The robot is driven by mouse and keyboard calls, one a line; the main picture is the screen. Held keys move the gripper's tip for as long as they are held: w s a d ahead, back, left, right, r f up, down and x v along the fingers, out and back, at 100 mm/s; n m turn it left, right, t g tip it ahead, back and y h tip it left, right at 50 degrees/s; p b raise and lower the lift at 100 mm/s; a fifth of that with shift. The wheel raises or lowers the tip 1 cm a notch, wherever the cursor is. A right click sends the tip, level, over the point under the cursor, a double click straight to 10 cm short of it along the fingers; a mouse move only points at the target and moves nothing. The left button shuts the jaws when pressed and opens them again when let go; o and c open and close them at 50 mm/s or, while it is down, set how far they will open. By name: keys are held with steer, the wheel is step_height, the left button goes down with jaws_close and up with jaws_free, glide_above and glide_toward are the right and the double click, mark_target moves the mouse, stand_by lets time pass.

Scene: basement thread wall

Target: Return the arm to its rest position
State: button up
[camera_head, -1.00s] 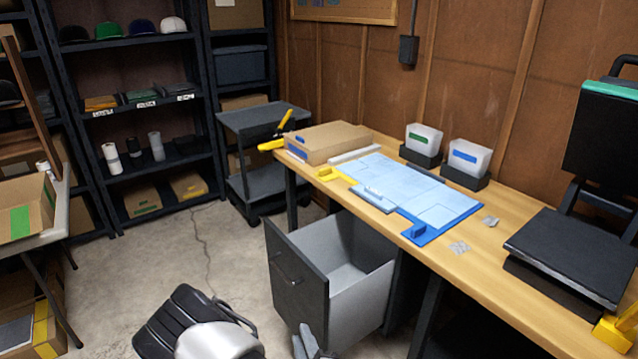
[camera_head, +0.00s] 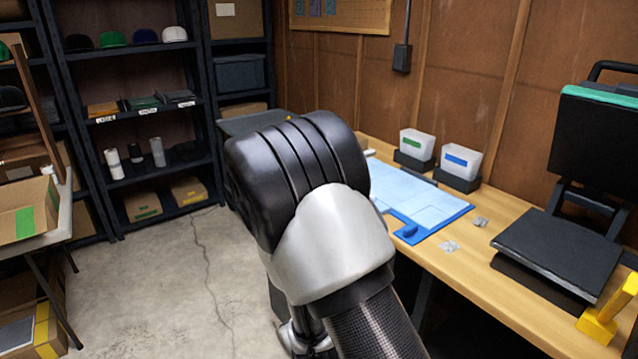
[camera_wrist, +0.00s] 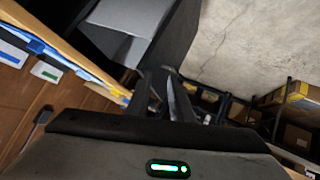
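My arm rises through the middle of the head view, its large black and silver joint in front of the workbench. My gripper is hidden in that view. In the wrist view my gripper (camera_wrist: 166,92) shows as two dark fingers close together, with nothing visible held. An open grey drawer (camera_wrist: 128,18) shows at the top of the wrist view, beyond and to the left of the fingers.
The wooden workbench (camera_head: 478,262) runs along the right, with a blue board (camera_head: 425,205), two white bins (camera_head: 416,145) (camera_head: 461,158) and a black press (camera_head: 560,250). Shelves (camera_head: 135,115) stand at the back left. A table with an open box (camera_head: 28,210) is at far left. The concrete floor (camera_head: 165,290) is clear.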

steer(key=s+d+r+m+g+y, duration=0.15)
steer(key=s+d+r, duration=0.25)
steer(key=r, duration=0.6)
steer(key=s+d+r+m+g+h, duration=0.1)
steer(key=s+d+r+m+g, duration=0.2)
steer(key=r, duration=0.8)
steer(key=s+d+r+m+h, duration=0.1)
steer(key=s+d+r, duration=0.35)
steer(key=s, duration=0.35)
steer(key=s+d+r+h, duration=0.1)
steer(key=s+d+r, duration=0.3)
steer(key=s, duration=0.5)
step_height(320, 180, up, 16)
steer(key=p, duration=1.7)
steer(key=shift+w+d+g+y, duration=0.2)
steer(key=shift+w+g+y, duration=0.05)
steer(key=shift+g+y, duration=0.1)
steer(key=shift+d+m, duration=0.15)
steer(key=shift+m, duration=0.1)
